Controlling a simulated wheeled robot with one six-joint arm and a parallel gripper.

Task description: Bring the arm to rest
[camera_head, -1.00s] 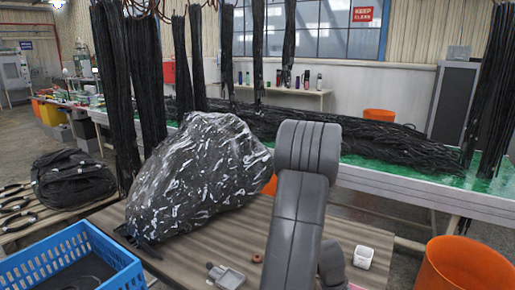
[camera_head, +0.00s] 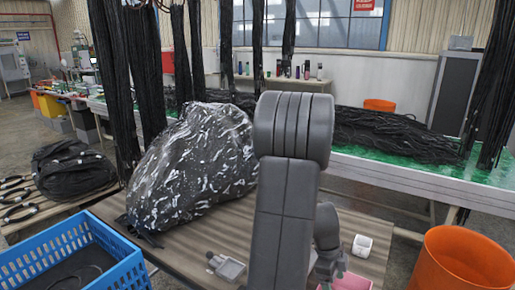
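My arm (camera_head: 285,220) rises from the bottom of the head view, with its thick ribbed elbow (camera_head: 293,126) uppermost in front of the bench. A lower link of my arm (camera_head: 327,228) hangs down to the right of it. My gripper (camera_head: 326,268) seems to be the small dark part at its lower end, above or beside a pink container (camera_head: 348,281). It is too small and partly hidden to show whether its fingers are open or holding anything.
A large wrapped black bundle (camera_head: 195,165) sits on the table (camera_head: 190,255) left of my arm. A grey device (camera_head: 226,266) and a white cup (camera_head: 362,246) lie near it. A blue crate (camera_head: 125,275) and an orange bin (camera_head: 462,262) flank the table. Black hoses (camera_head: 110,80) hang behind.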

